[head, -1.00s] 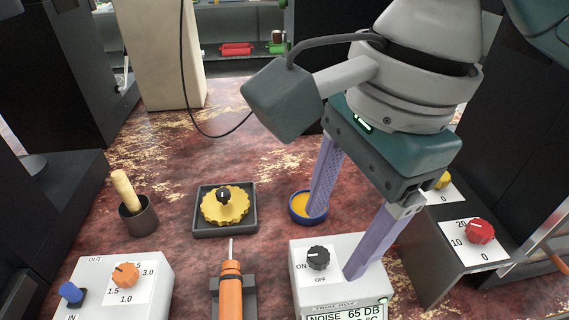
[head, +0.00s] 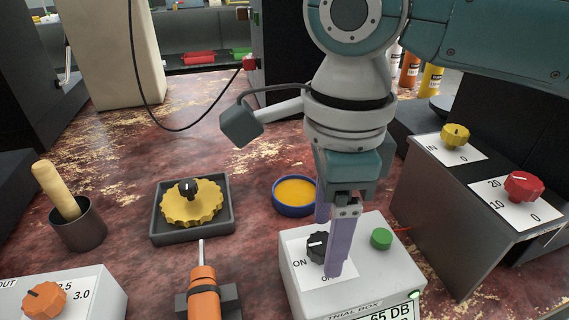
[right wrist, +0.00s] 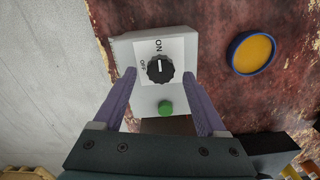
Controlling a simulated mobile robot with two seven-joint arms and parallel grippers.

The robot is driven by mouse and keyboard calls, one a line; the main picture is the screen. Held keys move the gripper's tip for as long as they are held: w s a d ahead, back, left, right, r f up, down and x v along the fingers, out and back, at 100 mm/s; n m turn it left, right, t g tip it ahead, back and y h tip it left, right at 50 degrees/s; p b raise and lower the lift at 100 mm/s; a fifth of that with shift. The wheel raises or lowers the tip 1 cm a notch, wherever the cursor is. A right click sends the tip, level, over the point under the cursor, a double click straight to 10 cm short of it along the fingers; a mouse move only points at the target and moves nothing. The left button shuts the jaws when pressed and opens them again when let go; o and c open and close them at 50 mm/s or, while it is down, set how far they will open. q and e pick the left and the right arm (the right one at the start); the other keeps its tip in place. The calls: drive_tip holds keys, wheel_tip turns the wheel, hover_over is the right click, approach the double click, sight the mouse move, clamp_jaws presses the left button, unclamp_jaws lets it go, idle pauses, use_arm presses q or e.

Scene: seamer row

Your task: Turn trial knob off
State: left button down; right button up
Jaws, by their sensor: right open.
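The trial box (head: 385,280) is a white box at the bottom, right of centre, in the head view. Its black trial knob (head: 314,244) has a white mark pointing to ON; the right wrist view shows the knob (right wrist: 160,68) the same way, with OFF to its left. A green button (head: 381,239) is beside it. My right gripper (head: 328,247) is open over the box, and its near finger partly covers the knob. In the right wrist view the knob lies between the fingertips, with gaps on both sides. I cannot tell the fingertips' height. My left gripper is not in view.
A blue-rimmed dish (head: 294,209) stands behind the box. An orange-handled tool (head: 204,295) and a tray with a yellow gear (head: 192,203) are to the left. A grey console (head: 445,210) with yellow and red knobs stands close on the right.

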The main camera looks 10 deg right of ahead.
drive_tip(key=shift+f, duration=0.5)
drive_tip(key=shift+c, duration=0.2)
clamp_jaws()
